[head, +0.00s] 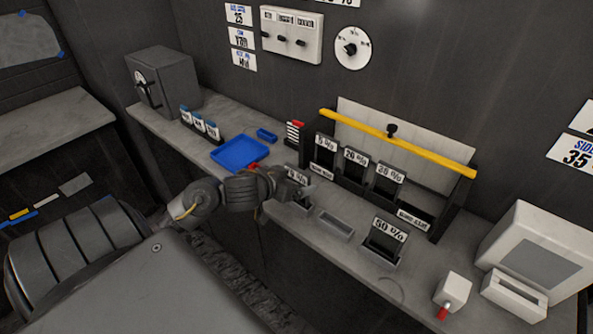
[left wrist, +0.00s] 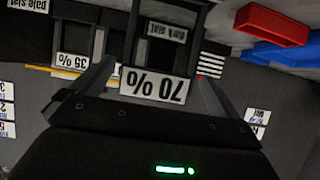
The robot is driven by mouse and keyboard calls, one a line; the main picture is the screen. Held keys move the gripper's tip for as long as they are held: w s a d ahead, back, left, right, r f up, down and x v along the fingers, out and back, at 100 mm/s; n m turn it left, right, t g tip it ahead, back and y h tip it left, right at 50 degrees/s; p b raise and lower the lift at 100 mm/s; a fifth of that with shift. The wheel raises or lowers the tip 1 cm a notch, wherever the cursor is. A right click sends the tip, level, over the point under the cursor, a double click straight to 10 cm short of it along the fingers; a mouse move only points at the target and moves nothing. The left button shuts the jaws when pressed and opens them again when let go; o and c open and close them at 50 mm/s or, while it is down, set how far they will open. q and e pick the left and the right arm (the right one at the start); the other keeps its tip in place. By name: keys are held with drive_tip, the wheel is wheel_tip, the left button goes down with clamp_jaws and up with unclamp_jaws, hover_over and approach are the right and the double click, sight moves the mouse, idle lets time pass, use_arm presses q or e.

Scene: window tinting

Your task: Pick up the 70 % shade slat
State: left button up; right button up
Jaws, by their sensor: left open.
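The 70 % shade slat is a dark plate with a white label, upside down in the left wrist view (left wrist: 155,86). In the head view a partly hidden label (head: 297,178) shows just behind my left gripper (head: 298,194), its number not fully readable. My left gripper is open, its two fingers to either side of the 70 % label in the left wrist view. I see no grip on the slat; whether a finger touches it I cannot tell. My right gripper is not in view.
A rack with a yellow bar (head: 395,142) holds several labelled slats behind. A 50 % slat (head: 384,244) stands to the right in a holder, beside an empty-looking slot (head: 336,225). A blue tray (head: 238,152) lies to the left. A white monitor (head: 535,262) stands at right.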

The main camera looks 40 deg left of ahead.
use_arm(q)
drive_tip(key=x, duration=0.4)
drive_tip(key=shift+w+d+f+b, duration=0.15)
drive_tip(key=shift+w+f+b, duration=0.05)
drive_tip(key=shift+b, duration=0.1)
drive_tip(key=shift+s, duration=0.1)
drive_tip(key=shift+c, duration=0.4)
drive_tip(key=c, duration=0.9)
drive_tip(key=shift+r, duration=0.15)
